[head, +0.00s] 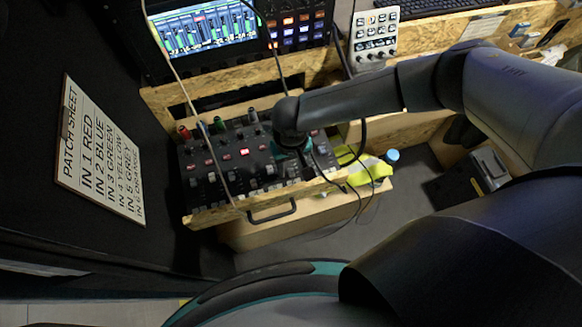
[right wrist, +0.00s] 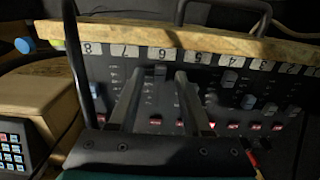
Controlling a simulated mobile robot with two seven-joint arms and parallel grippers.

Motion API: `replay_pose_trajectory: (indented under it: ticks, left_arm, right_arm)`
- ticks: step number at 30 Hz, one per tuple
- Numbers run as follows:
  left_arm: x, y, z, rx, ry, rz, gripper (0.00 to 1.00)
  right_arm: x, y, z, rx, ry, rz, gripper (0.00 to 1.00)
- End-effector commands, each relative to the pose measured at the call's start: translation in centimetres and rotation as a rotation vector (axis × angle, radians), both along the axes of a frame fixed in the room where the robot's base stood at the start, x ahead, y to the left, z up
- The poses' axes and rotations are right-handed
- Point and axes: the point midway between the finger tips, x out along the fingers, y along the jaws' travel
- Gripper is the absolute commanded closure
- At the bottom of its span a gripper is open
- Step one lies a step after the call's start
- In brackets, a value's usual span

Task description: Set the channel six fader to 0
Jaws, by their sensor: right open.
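The mixer (head: 228,141) sits in a wooden tray, with small knobs, lit red buttons and a row of faders. In the right wrist view it appears upside down, with number labels running from 8 at left. The channel six fader cap (right wrist: 160,72) is grey and sits close to the label 6 (right wrist: 162,54), at that end of its slot. My right gripper (right wrist: 159,77) is open, one finger on each side of this cap; I cannot tell whether they touch it. In the head view my right gripper (head: 301,153) hides this part of the mixer. Scale marks are too small to read.
Other fader caps, such as channel four's (right wrist: 228,78), stand to the right of my fingers. Cables cross the mixer. A patch sheet (head: 98,150) lies left. A yellow-green item (head: 367,170) and a blue-capped object (head: 392,156) are at the tray's right. A screen (head: 205,30) stands behind.

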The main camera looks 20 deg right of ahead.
Motion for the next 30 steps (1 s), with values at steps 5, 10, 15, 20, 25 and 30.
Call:
replay_pose_trajectory:
  ticks: [5, 10, 15, 20, 25, 30]
  left_arm:
    - [0.01, -0.01, -0.15, 0.0, 0.0, 0.0, 1.0]
    - [0.02, -0.02, -0.13, 0.0, 0.0, 0.0, 1.0]
    - [0.02, -0.02, -0.13, 0.0, 0.0, 0.0, 1.0]
    - [0.02, -0.02, -0.13, 0.0, 0.0, 0.0, 1.0]
    - [0.02, -0.03, -0.13, 0.0, 0.0, 0.0, 1.0]
    - [0.02, -0.03, -0.13, 0.0, 0.0, 0.0, 1.0]
  right_arm:
    - [-0.02, -0.01, -0.59, -0.001, 0.0, 0.0, 0.51]
    - [-0.03, 0.0, -0.56, 0.0, 0.001, 0.0, 0.51]
    - [-0.03, 0.0, -0.54, 0.0, 0.001, 0.0, 0.67]
    - [-0.03, 0.0, -0.54, 0.0, 0.001, 0.0, 0.85]
    - [-0.02, -0.02, -0.53, -0.001, 0.001, 0.0, 1.0]
    - [-0.02, -0.03, -0.53, -0.001, 0.001, 0.0, 1.0]
